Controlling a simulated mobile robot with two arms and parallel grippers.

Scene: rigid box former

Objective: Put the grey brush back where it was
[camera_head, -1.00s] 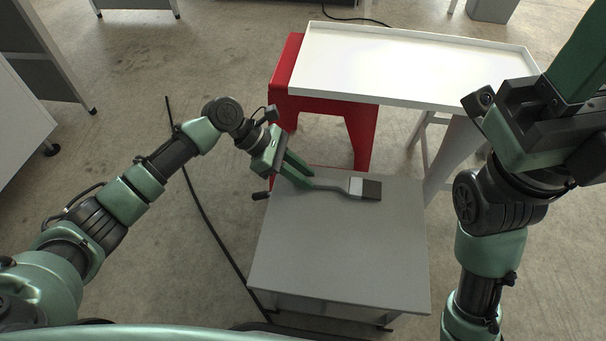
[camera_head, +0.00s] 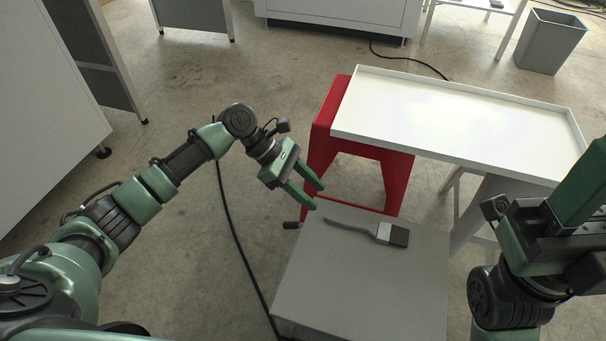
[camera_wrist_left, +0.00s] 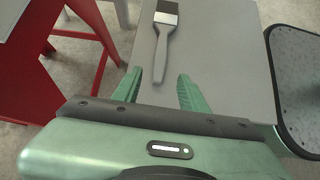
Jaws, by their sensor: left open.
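The grey brush (camera_head: 368,232) lies flat near the far edge of a small grey table (camera_head: 355,280). Its handle points left and its dark bristles point right. My left gripper (camera_head: 314,194) is open and empty, above and beyond the far-left part of the table, apart from the brush. In the left wrist view the brush (camera_wrist_left: 163,40) lies ahead, its handle end near the gap between the open fingers (camera_wrist_left: 158,88). My right gripper (camera_head: 570,225) is at the right edge; its fingertips are not clear.
A red stool (camera_head: 325,125) and a white tray-topped table (camera_head: 450,115) stand behind the grey table. A black cable (camera_head: 235,235) runs along the floor at left. A grey bin (camera_head: 550,42) stands far right. The near part of the grey table is clear.

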